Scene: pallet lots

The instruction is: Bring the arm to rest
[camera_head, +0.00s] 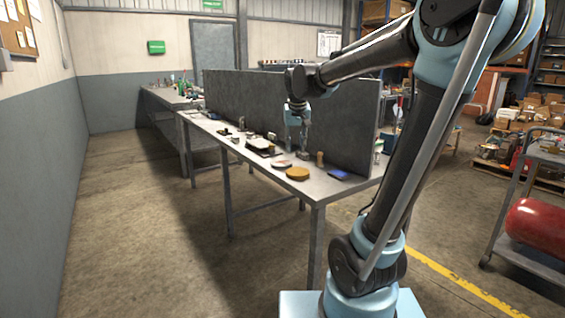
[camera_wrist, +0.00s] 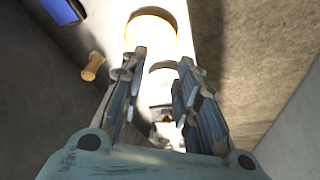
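My arm reaches out over a long grey table (camera_head: 312,190) in the head view. My gripper (camera_head: 303,152) points down above the table near its upright grey partition (camera_head: 345,120). In the wrist view the two fingers of my gripper (camera_wrist: 160,68) stand apart with a gap between them. I see nothing held in the gap. A round tan disc (camera_head: 298,173) lies on the table in front of the gripper; it also shows in the wrist view (camera_wrist: 152,20), beyond the fingertips.
A small wooden cylinder (camera_head: 320,158), a blue flat item (camera_head: 338,175) and a pale disc (camera_head: 281,164) are near the gripper. Several small items line the table further back. A cart with a red tank (camera_head: 537,226) stands at the right. The floor at left is clear.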

